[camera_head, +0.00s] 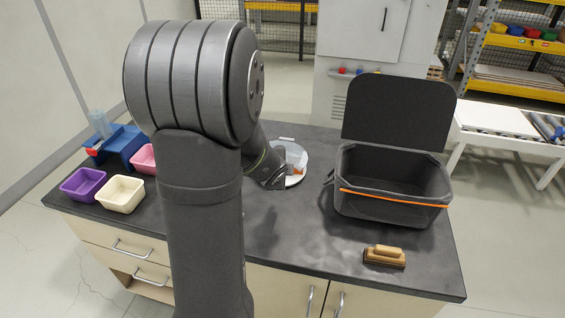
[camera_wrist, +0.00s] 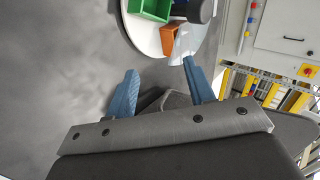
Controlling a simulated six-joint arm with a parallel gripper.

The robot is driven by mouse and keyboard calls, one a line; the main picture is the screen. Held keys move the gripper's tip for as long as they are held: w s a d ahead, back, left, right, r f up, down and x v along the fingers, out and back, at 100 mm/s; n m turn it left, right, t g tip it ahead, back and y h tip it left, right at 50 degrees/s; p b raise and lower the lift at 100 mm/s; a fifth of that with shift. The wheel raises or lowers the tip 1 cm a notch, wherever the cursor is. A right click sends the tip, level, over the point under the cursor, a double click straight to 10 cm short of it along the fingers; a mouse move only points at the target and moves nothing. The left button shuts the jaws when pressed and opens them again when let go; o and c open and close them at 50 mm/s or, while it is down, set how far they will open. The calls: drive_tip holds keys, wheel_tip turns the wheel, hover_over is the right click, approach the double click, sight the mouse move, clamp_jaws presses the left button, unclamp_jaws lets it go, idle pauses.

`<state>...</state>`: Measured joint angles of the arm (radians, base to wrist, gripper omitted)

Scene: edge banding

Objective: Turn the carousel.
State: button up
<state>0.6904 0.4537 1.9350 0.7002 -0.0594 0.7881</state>
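The carousel (camera_head: 302,158) is a white round plate on the dark bench, partly hidden behind my arm. In the wrist view the carousel (camera_wrist: 146,40) shows at the top, cut off by the frame edge. It carries a green bin (camera_wrist: 152,9), an orange-brown bin (camera_wrist: 168,39), a clear piece (camera_wrist: 187,42) and a dark grey round part (camera_wrist: 201,10). My gripper (camera_wrist: 160,66) is open, with its two blue fingers wide apart and nothing between them. The fingertips are close to the carousel's near edge; whether they touch it I cannot tell. In the head view the fingers are mostly hidden.
An open dark toolbox (camera_head: 390,203) with an orange stripe stands right of the carousel. A wooden brush-like block (camera_head: 385,257) lies in front of it. Purple (camera_head: 84,184), cream (camera_head: 120,194) and pink (camera_head: 145,158) bins and a blue device (camera_head: 118,143) are at left.

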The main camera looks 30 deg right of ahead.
drive_tip(key=shift+o, duration=0.7)
drive_tip(key=w+d+r+n+y, duration=0.1)
drive_tip(key=w+r+n+y, duration=0.2)
drive_tip(key=w+r+n, duration=0.2)
drive_tip(key=w+n, duration=0.2)
drive_tip(key=n, duration=0.2)
drive_tip(key=shift+d+r+n, duration=0.2)
drive_tip(key=shift+r+n, duration=0.1)
drive_tip(key=shift+r, duration=0.1)
drive_tip(key=d+r+n+g+y, duration=0.1)
drive_tip(key=d+r+n+g, duration=0.2)
drive_tip(key=r+n, duration=0.6)
drive_tip(key=shift+n, duration=0.8)
drive_tip(key=x, duration=1.8)
drive_tip(key=shift+a+f, duration=0.3)
drive_tip(key=shift+c, duration=0.2)
clamp_jaws()
drive_tip(key=shift+d+n+t+y, duration=0.15)
drive_tip(key=shift+n+y, duration=0.4)
drive_tip(key=shift+n, duration=0.7)
drive_tip(key=shift+n+t+y, duration=0.25)
drive_tip(key=shift+n+y, duration=0.3)
drive_tip(key=shift+n, duration=0.7)
